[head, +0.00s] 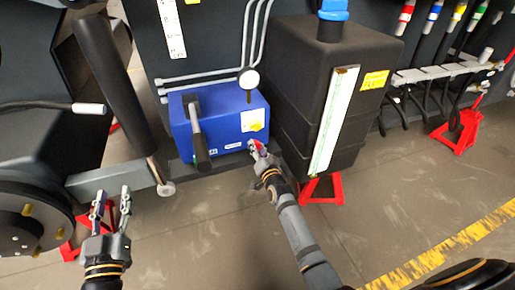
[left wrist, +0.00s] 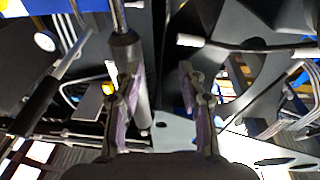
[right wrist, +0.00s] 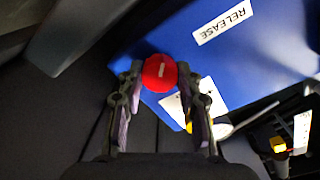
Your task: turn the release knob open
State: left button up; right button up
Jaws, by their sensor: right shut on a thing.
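The red release knob (right wrist: 160,72) sits at the lower corner of the blue pump box (head: 228,120), with a short white mark on its face. It also shows as a small red spot in the head view (head: 256,146). My right gripper (right wrist: 164,84) is at the knob, shut on it with a finger on either side. A white RELEASE label (right wrist: 222,22) is on the blue face above. My left gripper (head: 112,200) is open and empty over the floor at lower left, well away from the box.
A black tank (head: 335,95) with a blue cap stands right of the box. A lever (head: 198,130) stands out from the box front, and a gauge (head: 249,79) is on top. A dark cylinder (head: 110,75) and a wheel hub (head: 30,220) are at left. Red stands are on the floor.

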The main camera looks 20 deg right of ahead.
pick_arm(q)
jog(key=s+f+g+p, duration=0.1)
jog(key=s+f+g, duration=0.3)
jog(key=f, duration=0.4)
jog(key=s+d+f+g+p, duration=0.1)
jog(key=s+f+g, duration=0.3)
jog(key=f, duration=0.4)
jog(key=s+f+g+p, duration=0.1)
jog(key=s+f+g, duration=0.3)
jog(key=f, duration=0.4)
jog(key=shift+s+d+f+g, duration=0.15)
jog(key=shift+s+g, duration=0.15)
jog(key=shift+s, duration=0.15)
pick_arm(e)
jog(key=shift+a+f+n, duration=0.1)
jog(key=shift+f+n, duration=0.05)
jog(key=shift+n, duration=4.35)
jog(key=o, duration=1.2)
jog(key=shift+c, duration=0.2)
jog(key=s, duration=1.2)
